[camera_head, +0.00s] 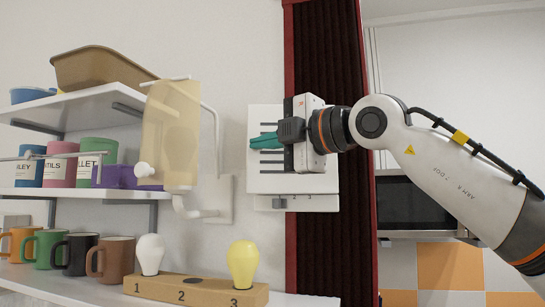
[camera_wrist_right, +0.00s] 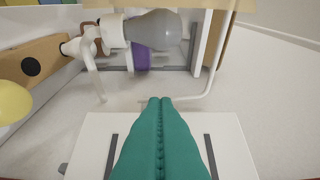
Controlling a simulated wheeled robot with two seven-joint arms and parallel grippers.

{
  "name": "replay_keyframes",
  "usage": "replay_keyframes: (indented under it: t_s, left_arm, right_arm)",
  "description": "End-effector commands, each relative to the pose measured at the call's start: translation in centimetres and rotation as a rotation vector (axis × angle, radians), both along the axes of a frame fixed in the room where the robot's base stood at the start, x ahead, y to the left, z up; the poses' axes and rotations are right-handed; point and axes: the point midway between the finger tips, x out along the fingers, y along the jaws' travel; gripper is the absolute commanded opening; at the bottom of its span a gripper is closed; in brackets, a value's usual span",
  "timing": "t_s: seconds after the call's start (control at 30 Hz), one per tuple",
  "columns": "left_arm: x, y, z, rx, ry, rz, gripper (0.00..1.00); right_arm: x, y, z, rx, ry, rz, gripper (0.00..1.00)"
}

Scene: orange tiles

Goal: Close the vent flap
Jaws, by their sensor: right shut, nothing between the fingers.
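The vent is a white panel (camera_head: 262,183) on the wall at the middle of the head view, with several dark slots showing. Below it is a white strip with a small grey knob (camera_head: 277,203) and digits to its right. My right gripper (camera_head: 252,142) is in front of the panel, its teal fingers shut and empty, pointing left. The gripper and wrist hide the panel's upper right part. In the right wrist view the shut fingers (camera_wrist_right: 160,104) lie over the white panel (camera_wrist_right: 232,150), a dark slot on each side. I cannot tell whether they touch it. My left gripper is not in view.
A translucent beige lamp-like cover (camera_head: 170,130) on a white wall pipe stands left of the vent. Shelves with mugs (camera_head: 115,258) and canisters fill the left. A wooden block (camera_head: 197,291) holds two bulbs. A dark red curtain (camera_head: 305,235) hangs behind my wrist.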

Motion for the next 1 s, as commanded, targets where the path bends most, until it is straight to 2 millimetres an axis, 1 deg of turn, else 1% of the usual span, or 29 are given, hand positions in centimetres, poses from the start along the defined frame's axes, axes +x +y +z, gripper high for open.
replay_keyframes:
  t_s: [0.03,0.2,0.5,0.7,1.0]
  left_arm:
    - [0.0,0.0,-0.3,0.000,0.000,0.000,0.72]
    - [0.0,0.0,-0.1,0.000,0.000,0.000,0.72]
    - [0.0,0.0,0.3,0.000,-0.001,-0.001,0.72]
    - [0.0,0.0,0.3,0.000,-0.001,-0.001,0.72]
    - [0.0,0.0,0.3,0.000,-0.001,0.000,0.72]
  right_arm:
    - [0.5,0.3,-0.1,0.001,0.002,0.001,0.00]
    - [2.1,0.8,0.1,0.001,0.002,0.001,0.00]
    - [3.9,1.1,0.2,0.000,0.000,0.000,0.00]
    - [4.3,1.2,0.1,-0.001,-0.001,0.001,0.00]
    - [4.3,1.2,0.1,0.000,-0.001,0.001,0.00]
